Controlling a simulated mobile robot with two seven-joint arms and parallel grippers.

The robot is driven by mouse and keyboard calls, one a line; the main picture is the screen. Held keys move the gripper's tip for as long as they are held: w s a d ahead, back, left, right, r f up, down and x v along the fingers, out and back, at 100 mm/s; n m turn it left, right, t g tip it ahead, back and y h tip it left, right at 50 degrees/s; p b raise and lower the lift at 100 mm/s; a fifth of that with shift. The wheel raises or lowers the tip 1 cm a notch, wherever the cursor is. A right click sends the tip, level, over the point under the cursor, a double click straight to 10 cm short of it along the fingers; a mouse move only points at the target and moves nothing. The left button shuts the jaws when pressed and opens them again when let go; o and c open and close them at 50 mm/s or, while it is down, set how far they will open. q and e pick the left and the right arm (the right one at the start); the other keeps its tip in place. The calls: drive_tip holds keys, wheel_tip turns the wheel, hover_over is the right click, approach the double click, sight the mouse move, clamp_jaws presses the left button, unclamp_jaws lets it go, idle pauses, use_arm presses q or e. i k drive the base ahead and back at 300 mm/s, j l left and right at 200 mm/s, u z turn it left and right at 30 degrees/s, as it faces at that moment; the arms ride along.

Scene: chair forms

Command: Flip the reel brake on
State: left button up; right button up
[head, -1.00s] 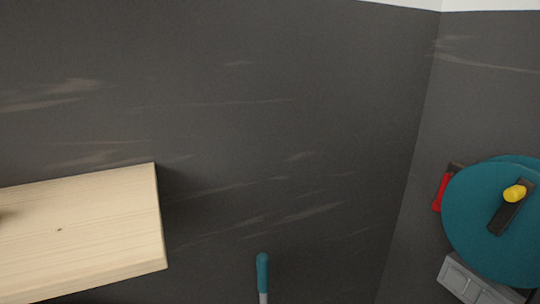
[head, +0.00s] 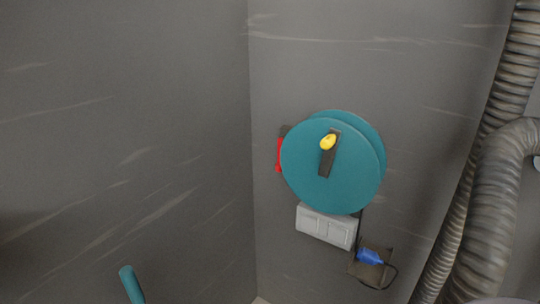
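A teal cable reel (head: 315,180) is mounted on the right wall in the head view. A dark crank arm (head: 326,162) with a yellow knob (head: 328,142) sits on its front face. A red lever (head: 279,155), which looks like the reel brake, shows at the reel's left edge, hanging about vertical below a dark bracket (head: 285,130). Part of it may be hidden behind the reel. Neither of my grippers is in view.
A grey box (head: 326,226) is under the reel. A blue plug (head: 370,257) rests in a dark holder (head: 361,271) with a black cable. Thick ribbed hoses (head: 487,205) run down the right side. A teal handle (head: 131,284) stands at the bottom left.

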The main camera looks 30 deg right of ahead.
sight(278, 168)
drive_tip(key=l+z, duration=0.1)
drive_tip(key=z, duration=0.3)
drive_tip(key=i+z, duration=0.1)
drive_tip(key=z, duration=0.35)
drive_tip(key=i+z, duration=0.1)
drive_tip(key=z, duration=0.3)
drive_tip(key=l+z, duration=0.1)
drive_tip(key=z, duration=0.35)
drive_tip(key=i+z, duration=0.15)
drive_tip(key=z, duration=0.25)
